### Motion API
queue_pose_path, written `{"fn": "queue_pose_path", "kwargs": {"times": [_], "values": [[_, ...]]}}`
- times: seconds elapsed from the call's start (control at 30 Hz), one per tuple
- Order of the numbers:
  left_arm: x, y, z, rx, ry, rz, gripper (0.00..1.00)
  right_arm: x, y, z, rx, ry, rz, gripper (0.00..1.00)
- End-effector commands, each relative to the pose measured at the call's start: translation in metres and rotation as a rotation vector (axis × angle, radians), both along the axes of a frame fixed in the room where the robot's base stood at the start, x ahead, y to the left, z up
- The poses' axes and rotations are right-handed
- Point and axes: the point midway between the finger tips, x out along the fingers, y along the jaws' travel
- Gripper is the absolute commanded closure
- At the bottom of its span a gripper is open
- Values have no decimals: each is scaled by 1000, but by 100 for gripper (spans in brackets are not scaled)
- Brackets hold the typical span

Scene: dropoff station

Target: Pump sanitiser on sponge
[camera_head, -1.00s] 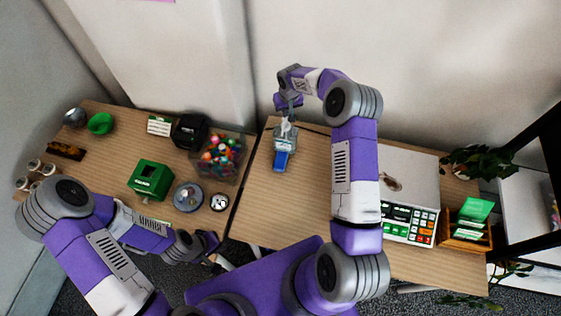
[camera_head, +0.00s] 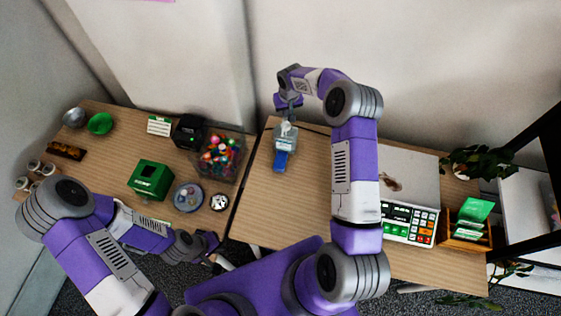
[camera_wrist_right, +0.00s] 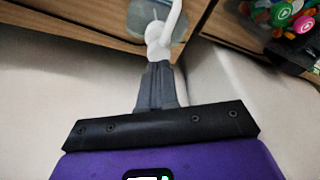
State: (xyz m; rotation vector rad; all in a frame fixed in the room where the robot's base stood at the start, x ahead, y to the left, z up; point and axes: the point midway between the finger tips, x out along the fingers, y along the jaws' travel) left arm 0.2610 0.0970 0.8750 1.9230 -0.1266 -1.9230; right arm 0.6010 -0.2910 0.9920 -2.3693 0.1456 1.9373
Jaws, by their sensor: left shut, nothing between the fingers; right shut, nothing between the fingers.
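The sanitiser bottle (camera_head: 286,138), clear with a white pump top, stands near the back edge of the right-hand table. In the right wrist view its white pump head (camera_wrist_right: 158,38) is just beyond my fingertips. The blue sponge (camera_head: 281,160) lies right in front of the bottle. My right gripper (camera_head: 288,115) is shut and empty, pointing down over the pump; its fingers (camera_wrist_right: 158,70) appear to touch the pump head. My left gripper (camera_head: 214,250) is shut and empty, low in front of the left table, away from the bottle.
A green box (camera_head: 151,180) is on the left table. A keypad device (camera_head: 410,222) and green cards (camera_head: 474,215) are on the right. The table in front of the sponge is clear.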

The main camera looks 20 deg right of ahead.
Motion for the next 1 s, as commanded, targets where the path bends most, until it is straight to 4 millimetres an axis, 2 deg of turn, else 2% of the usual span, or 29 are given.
{"fn": "queue_pose_path", "kwargs": {"times": [0.27,1.0], "values": [[0,0,-2,0,0,0,100,0,0,-2,0,0,0,100],[0,0,-25,0,0,0,100,0,0,-29,0,1,1,100]]}}
